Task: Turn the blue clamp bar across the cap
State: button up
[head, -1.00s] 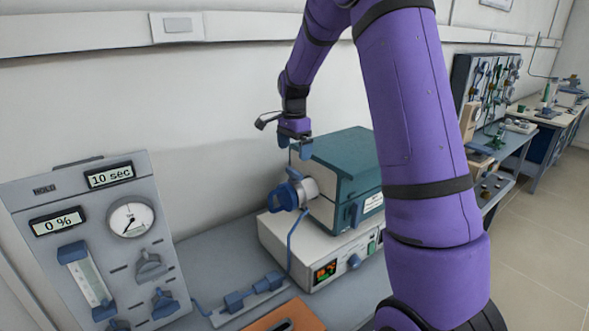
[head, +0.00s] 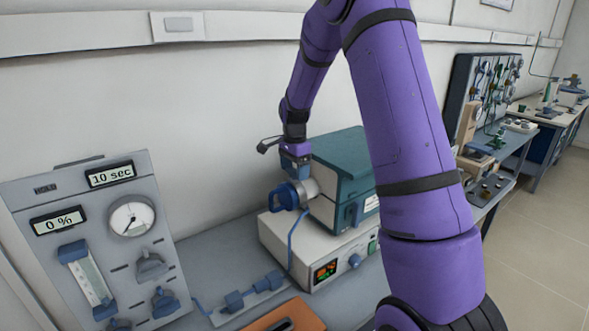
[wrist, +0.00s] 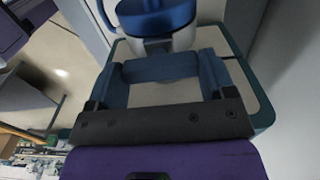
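The blue cap (head: 285,196) with its side loop sits on the pale collar at the left end of the teal furnace. In the wrist view the cap (wrist: 158,14) is at the top, just beyond my fingers. My gripper (head: 296,172) points down right above the cap and collar. In the wrist view its two blue fingers (wrist: 161,82) are wide apart. A blue crosspiece (wrist: 160,68), seemingly the clamp bar, spans the gap between them. Whether the fingers touch it I cannot tell. In the head view the bar is hidden at my gripper.
The teal furnace (head: 338,160) stands on a white control unit (head: 310,250). A grey gauge panel (head: 50,205) stands at left. A blue fitting (head: 252,292) and an orange mat (head: 306,318) lie on the bench. The wall is close behind my arm.

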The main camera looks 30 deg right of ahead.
jog(key=shift+c, duration=0.7)
jog(key=shift+n, duration=0.3)
jog(key=n, duration=0.3)
jog(key=shift+n, duration=0.3)
jog(key=n, duration=0.4)
jog(key=shift+n, duration=0.3)
jog(key=n, duration=0.9)
